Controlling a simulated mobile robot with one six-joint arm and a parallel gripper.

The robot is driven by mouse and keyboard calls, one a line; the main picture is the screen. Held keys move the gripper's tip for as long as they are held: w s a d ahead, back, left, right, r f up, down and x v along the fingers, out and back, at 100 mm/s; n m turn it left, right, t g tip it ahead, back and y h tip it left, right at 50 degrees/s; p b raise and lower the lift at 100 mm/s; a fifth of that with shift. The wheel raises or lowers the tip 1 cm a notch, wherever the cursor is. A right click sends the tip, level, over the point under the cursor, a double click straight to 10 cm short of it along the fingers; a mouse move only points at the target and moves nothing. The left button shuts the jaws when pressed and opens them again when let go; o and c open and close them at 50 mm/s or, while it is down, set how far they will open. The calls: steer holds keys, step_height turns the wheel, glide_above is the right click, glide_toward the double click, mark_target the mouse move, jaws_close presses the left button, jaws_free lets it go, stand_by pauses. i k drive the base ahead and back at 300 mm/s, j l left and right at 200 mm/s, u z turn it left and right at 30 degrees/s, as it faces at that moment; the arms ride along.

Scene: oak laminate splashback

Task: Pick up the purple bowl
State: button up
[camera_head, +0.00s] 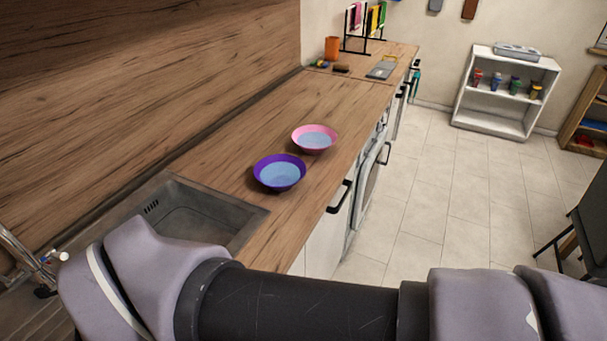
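The purple bowl (261,179) sits upright on the wooden countertop (228,151), just past the sink. Its inside is light blue. My arm crosses the bottom of the head view, in front of the sink and well apart from the bowl. My gripper is not in view, so its state is hidden.
A pink bowl (299,142) with a light blue inside stands close behind the purple one, slightly right. The steel sink (196,219) lies in front. A wooden splashback (150,70) borders the counter at left. An orange cup (332,48) stands far back.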

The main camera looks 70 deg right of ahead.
mark_target(279, 173)
steer(key=z, duration=2.2)
